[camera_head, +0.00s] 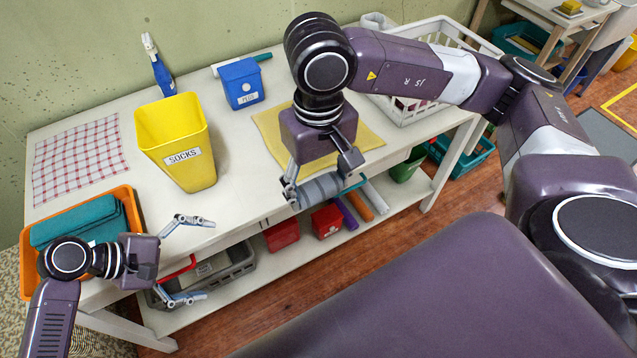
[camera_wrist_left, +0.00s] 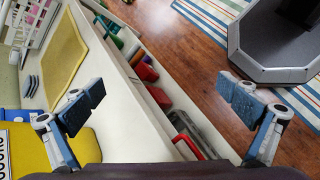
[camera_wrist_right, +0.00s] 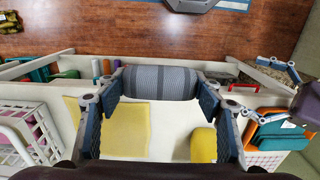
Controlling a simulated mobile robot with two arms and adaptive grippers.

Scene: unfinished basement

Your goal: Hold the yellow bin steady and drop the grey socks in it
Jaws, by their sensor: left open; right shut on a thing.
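The yellow bin (camera_head: 178,132), labelled SOCKS, stands upright on the white table, left of the middle; its edge also shows at the lower left of the left wrist view (camera_wrist_left: 72,152). My left gripper (camera_head: 200,259) is open and empty off the table's front edge, in front of the bin and apart from it. My right gripper (camera_head: 322,180) is shut on the grey socks (camera_head: 321,189), a striped grey roll that spans its fingers in the right wrist view (camera_wrist_right: 160,82). It holds them near the table's front edge, right of the bin.
A blue pegs box (camera_head: 241,84) and a spray bottle (camera_head: 158,66) stand behind the bin. A yellow cloth (camera_head: 272,122) lies under my right arm. An orange tray (camera_head: 27,262) with teal cloth is at left, a white basket (camera_head: 400,108) at right. Table between bin and cloth is clear.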

